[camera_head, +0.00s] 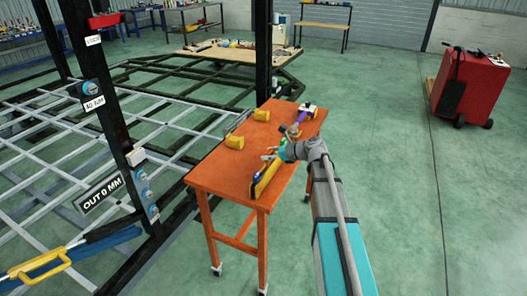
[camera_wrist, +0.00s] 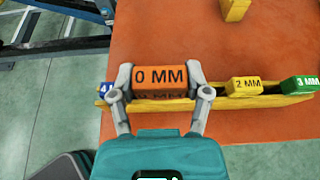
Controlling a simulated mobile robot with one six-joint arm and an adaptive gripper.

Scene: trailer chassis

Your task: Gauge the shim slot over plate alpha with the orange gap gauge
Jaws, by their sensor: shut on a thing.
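My gripper (camera_wrist: 163,92) is shut on the orange gap gauge (camera_wrist: 160,75), a block marked "0 MM", with one finger at each end. The gauge is at the yellow rack (camera_wrist: 222,103) on the orange table; whether it still rests in the rack or is just above it, I cannot tell. In the head view my gripper (camera_head: 279,151) is over the table, and the orange gauge cannot be made out. A sign "OUT 0 MM" (camera_head: 101,193) is on the black post at the left. I cannot pick out the shim slot or plate alpha.
The rack also holds a yellow "2 MM" gauge (camera_wrist: 246,85), a green "3 MM" gauge (camera_wrist: 300,85) and a blue gauge (camera_wrist: 103,89). Yellow blocks (camera_head: 234,142) lie on the orange table (camera_head: 222,172). Black posts and the chassis frame stand left; a red cabinet (camera_head: 470,88) stands right.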

